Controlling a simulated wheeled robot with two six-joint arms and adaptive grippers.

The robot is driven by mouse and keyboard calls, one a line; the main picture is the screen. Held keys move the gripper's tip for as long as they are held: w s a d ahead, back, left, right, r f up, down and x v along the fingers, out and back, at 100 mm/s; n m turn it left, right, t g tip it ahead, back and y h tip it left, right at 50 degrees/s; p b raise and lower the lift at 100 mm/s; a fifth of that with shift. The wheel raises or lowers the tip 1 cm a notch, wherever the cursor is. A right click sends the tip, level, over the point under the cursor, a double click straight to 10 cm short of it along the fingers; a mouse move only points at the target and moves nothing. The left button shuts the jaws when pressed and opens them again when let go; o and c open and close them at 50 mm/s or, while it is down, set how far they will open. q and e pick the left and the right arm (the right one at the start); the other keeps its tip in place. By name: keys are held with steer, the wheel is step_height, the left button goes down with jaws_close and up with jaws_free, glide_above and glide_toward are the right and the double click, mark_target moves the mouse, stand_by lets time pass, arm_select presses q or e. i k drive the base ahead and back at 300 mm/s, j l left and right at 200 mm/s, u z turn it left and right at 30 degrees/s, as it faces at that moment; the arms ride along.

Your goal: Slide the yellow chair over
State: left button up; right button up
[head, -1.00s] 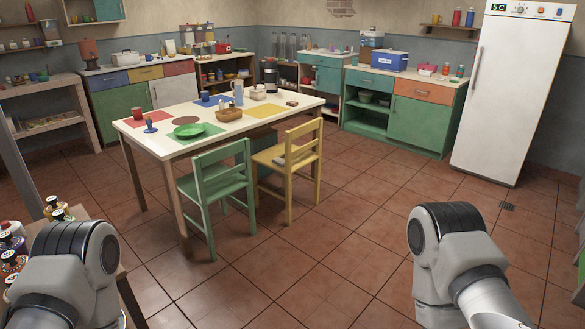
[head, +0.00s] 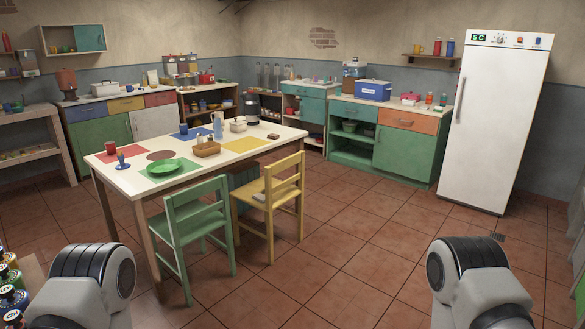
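The yellow chair (head: 270,207) stands upright on the tiled floor at the near right side of the table (head: 128,180). It has a slatted back and a small grey item on its seat. A green chair (head: 193,229) stands just left of it, partly overlapping it in the picture. The arm links at the lower left and lower right are mine, and both are well short of the chair. Neither gripper shows in the head view.
The table holds a green plate (head: 166,167), a basket (head: 207,149), cups and coloured mats. Bottles (head: 12,290) stand at the lower left. Counters line the back wall, with a white fridge (head: 494,125) at right. The floor right of the yellow chair is clear.

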mark_target(277, 193)
steer(key=i+l+z, duration=0.35)
steer(key=i, duration=0.55)
steer(key=i+z, duration=0.3)
steer(key=i, duration=0.6)
steer(key=i+l+u, duration=0.1)
steer(key=i+u, duration=0.35)
steer(key=i+l+u, duration=0.2)
steer(key=u, duration=0.25)
steer(key=i+l+u, duration=0.7)
steer(key=u, duration=0.2)
steer(key=i+l+u, duration=0.15)
steer(key=l+u, duration=0.3)
steer(key=l, duration=0.2)
steer(key=i+l+u, duration=0.1)
steer(key=l+u, duration=0.35)
